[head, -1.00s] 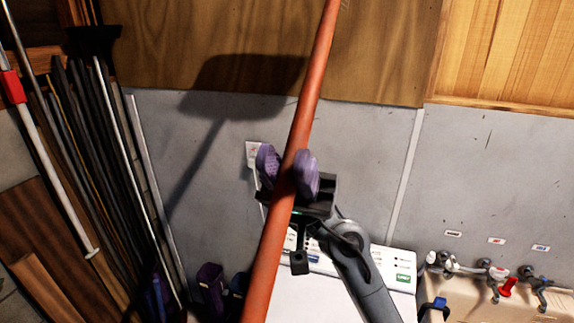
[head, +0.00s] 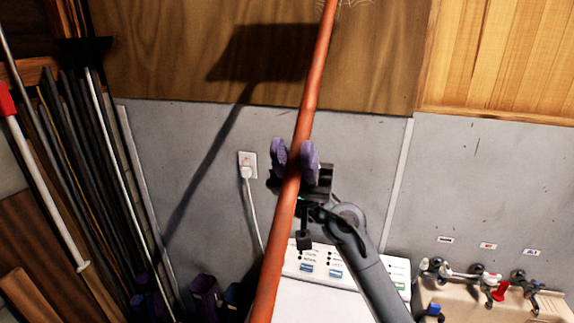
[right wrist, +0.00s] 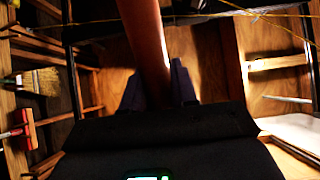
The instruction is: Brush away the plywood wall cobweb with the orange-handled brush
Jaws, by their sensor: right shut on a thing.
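The orange handle (head: 310,105) of the brush runs as a long pole from the bottom of the head view up past its top edge. The brush head is out of view. My right gripper (head: 294,160) is shut around the pole, with one purple finger on each side. The pole also shows between the fingers in the right wrist view (right wrist: 147,45). A thin white cobweb (head: 352,8) shows at the top edge on the plywood wall (head: 180,50), just right of the pole. Part of it is cut off. My left gripper is not in view.
A white machine (head: 320,285) stands below my right gripper. A sink with taps (head: 490,285) is at the lower right. An outlet with a plugged cord (head: 247,165) is on the grey wall. Long poles (head: 85,140) lean at the left.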

